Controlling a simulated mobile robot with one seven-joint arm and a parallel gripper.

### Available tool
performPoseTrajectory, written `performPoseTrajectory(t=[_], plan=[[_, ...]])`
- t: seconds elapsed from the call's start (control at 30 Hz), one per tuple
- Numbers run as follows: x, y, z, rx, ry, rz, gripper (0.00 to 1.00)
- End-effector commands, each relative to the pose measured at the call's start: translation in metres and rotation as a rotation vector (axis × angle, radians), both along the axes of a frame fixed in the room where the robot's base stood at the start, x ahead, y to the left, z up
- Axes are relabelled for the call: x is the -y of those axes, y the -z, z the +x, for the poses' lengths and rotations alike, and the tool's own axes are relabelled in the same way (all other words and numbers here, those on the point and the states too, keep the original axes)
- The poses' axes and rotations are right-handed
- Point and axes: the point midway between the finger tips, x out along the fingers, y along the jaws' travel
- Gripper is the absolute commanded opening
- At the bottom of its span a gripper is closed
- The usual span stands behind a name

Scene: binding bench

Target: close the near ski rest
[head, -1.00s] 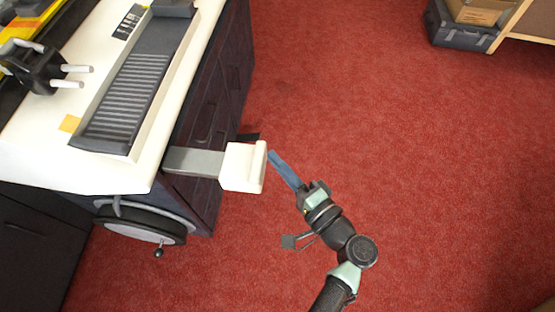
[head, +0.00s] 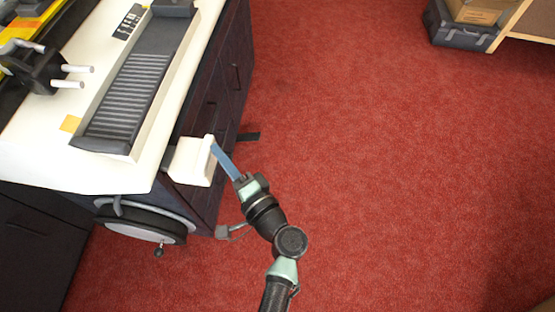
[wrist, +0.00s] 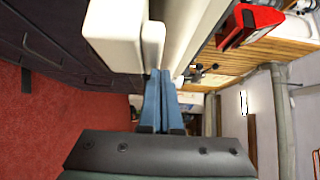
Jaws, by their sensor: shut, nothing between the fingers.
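The near ski rest is a white block (head: 193,161) on a grey slide at the bench's right side, in the head view. Only a short stub of the slide (head: 168,158) shows between block and bench. My gripper (head: 214,149) is shut and empty, its blue fingers at the block's outer right face. They appear to touch it. In the wrist view the white block (wrist: 117,34) is just beyond the fingertips (wrist: 160,74), which lie together.
The white-topped bench (head: 40,155) carries a ridged dark track (head: 125,95) and a black clamp (head: 32,68). A handwheel (head: 145,222) hangs at its front end. Red carpet (head: 400,170) to the right is clear. A grey case (head: 455,32) stands at the far right.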

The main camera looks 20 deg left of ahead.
Motion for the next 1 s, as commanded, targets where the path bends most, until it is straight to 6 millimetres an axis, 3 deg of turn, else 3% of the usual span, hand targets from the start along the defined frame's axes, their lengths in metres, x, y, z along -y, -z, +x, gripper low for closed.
performPoseTrajectory(t=[0.1, 0.3, 1.0], plan=[[-0.027, 0.002, -0.009, 0.0, -0.008, 0.001, 0.0], [-0.052, 0.001, -0.016, -0.001, -0.005, 0.0, 0.0], [-0.06, 0.0, -0.015, 0.002, -0.013, 0.001, 0.0]])
